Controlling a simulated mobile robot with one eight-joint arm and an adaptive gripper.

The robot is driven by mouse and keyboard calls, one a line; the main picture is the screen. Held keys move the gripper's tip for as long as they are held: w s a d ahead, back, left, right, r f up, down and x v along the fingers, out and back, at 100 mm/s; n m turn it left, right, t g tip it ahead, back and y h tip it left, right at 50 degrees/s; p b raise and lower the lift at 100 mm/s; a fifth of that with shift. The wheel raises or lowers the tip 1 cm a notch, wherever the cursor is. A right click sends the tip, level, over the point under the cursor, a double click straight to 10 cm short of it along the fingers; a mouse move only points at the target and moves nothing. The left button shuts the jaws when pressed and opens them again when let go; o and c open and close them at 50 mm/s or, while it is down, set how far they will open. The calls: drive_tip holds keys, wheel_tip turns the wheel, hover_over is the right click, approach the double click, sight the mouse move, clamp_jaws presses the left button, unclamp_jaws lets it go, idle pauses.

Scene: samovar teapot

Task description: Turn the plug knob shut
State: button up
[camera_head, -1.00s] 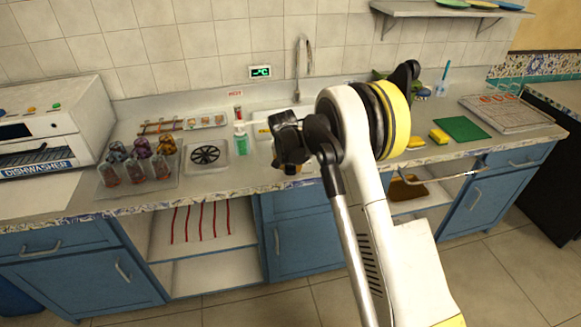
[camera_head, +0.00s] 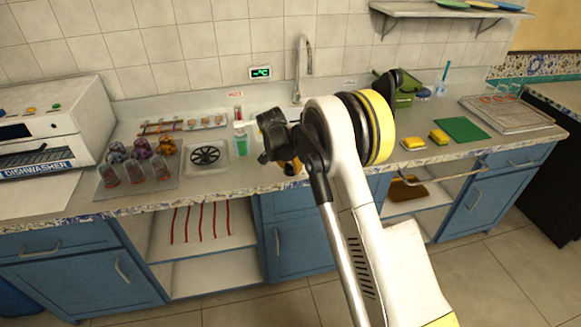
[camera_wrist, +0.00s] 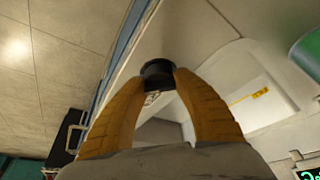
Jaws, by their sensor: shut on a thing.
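A short, dark, round knob (camera_wrist: 158,70), which I take for the plug knob, sits between my fingertips in the wrist view. My gripper (camera_wrist: 160,80) is shut on it, with one orange-brown finger at each side. The fingers hide the knob's lower part, and I see no mark that tells how far it is turned. In the head view my gripper (camera_head: 291,168) is over the counter's front part by the sink. My own arm covers most of the sink there, and the knob cannot be made out.
A green soap bottle (camera_head: 241,141) stands left of my wrist, near a round black drain strainer (camera_head: 205,155). The tap (camera_head: 302,68) rises behind. Glasses on a tray (camera_head: 137,188) stand farther left. Sponges (camera_head: 413,143) and a green cloth (camera_head: 462,129) lie right.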

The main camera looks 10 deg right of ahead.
drive_tip(key=o, duration=1.2)
drive_tip(key=shift+r, duration=0.1)
drive_tip(key=v, duration=1.1)
drive_tip(key=shift+r, duration=0.4)
drive_tip(key=shift+s+r, duration=0.1)
drive_tip(key=shift+s, duration=0.05)
